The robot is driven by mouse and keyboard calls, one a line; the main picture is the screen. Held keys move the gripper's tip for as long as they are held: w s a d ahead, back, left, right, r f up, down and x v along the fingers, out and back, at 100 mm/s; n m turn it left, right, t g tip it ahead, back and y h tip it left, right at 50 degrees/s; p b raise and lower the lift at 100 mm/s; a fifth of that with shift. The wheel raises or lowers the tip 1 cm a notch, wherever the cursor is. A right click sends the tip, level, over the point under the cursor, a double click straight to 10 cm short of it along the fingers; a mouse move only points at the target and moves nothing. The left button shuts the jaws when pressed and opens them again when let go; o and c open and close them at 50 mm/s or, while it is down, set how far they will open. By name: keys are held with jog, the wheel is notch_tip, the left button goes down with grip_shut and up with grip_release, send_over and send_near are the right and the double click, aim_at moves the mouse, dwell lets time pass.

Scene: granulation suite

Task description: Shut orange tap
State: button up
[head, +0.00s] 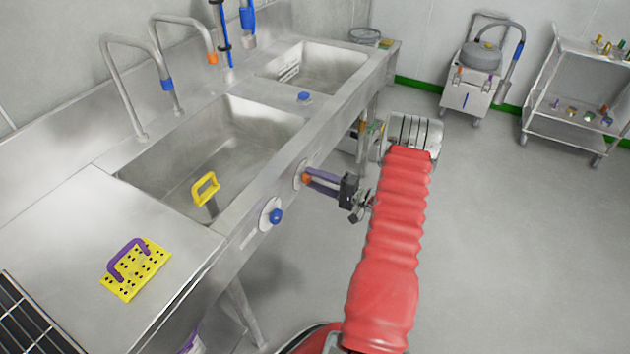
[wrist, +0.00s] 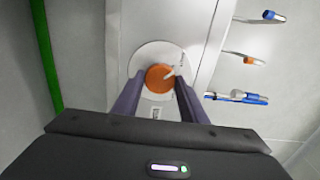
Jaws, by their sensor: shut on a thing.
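The orange tap (wrist: 159,77) is a round knob with a pale pointer mark, set on a round white plate (wrist: 146,57) on the sink's front panel. In the wrist view the two purple fingers of my gripper (wrist: 156,98) stand on either side of the knob, shut on it. The pointer mark slants up to the right. In the head view my gripper (head: 322,181) reaches from the right to the orange tap (head: 305,178), which is partly hidden by the fingers. A blue tap (head: 275,216) sits on its own round plate, nearer and lower left on the same panel.
The steel sink (head: 225,130) has two basins and tall spouts with blue and orange bands. A yellow plate with a purple handle (head: 136,270) lies on the near counter. A grey wheeled machine (head: 472,85) and a trolley (head: 570,95) stand behind. The floor to the right is clear.

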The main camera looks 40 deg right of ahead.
jog(key=shift+s+a+f, duration=0.1)
jog(key=shift+a+f, duration=0.15)
jog(key=shift+f, duration=0.05)
jog(key=o, duration=1.1)
jog(key=shift+d+r, duration=0.15)
jog(key=shift+c, duration=0.2)
jog(key=v, duration=1.3)
jog(key=shift+s, duration=0.3)
jog(key=shift+d, duration=0.1)
